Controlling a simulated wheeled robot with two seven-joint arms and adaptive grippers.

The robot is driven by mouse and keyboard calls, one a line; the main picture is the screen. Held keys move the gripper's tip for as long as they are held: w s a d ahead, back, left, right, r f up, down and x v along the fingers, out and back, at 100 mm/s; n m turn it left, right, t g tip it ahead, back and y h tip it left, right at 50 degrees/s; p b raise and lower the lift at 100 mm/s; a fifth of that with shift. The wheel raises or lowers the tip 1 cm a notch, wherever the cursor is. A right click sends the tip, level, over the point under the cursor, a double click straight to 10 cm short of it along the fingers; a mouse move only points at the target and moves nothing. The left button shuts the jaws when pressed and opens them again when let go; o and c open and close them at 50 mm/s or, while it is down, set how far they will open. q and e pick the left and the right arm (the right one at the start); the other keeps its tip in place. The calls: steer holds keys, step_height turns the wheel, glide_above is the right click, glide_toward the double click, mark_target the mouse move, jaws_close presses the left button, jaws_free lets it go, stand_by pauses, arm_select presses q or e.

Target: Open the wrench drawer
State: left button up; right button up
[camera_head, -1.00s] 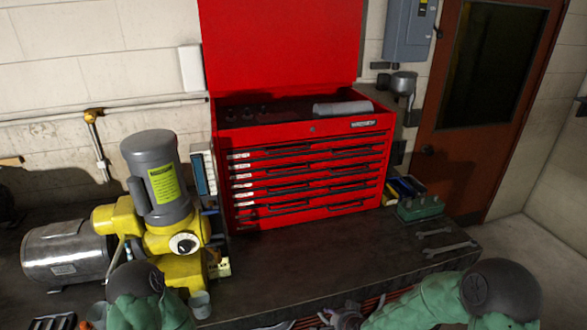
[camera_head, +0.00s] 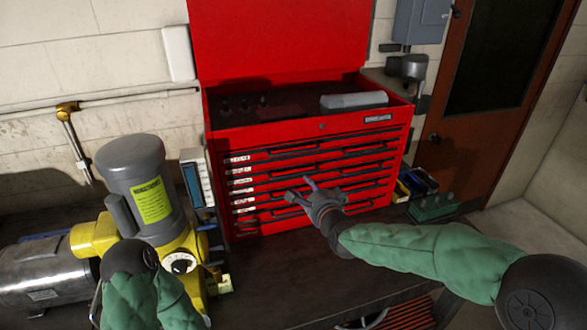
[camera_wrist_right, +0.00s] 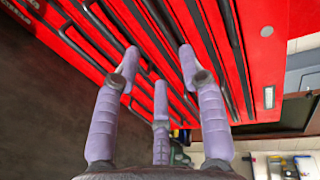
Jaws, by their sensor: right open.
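A red tool chest (camera_head: 309,128) stands on the dark bench, its lid up and its stack of drawers shut. Small white labels (camera_head: 240,183) run down its left side, too small to read, so I cannot tell which drawer is the wrench one. My right gripper (camera_head: 300,190) is open, in front of the lower-middle drawers, pointing at their dark handles. In the right wrist view its purple fingers (camera_wrist_right: 159,57) are spread and empty before the red drawer fronts (camera_wrist_right: 158,25); whether a fingertip touches is unclear. My left gripper is out of view; only its arm shows.
A yellow and grey motor machine (camera_head: 150,200) stands left of the chest, with a metal motor (camera_head: 45,275) beside it. A green block (camera_head: 433,207) and small boxes sit right of the chest. The bench front (camera_head: 280,275) is mostly clear.

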mark_target(298, 173)
steer(key=x, duration=1)
steer(key=shift+w+r, duration=0.1)
jaws_close()
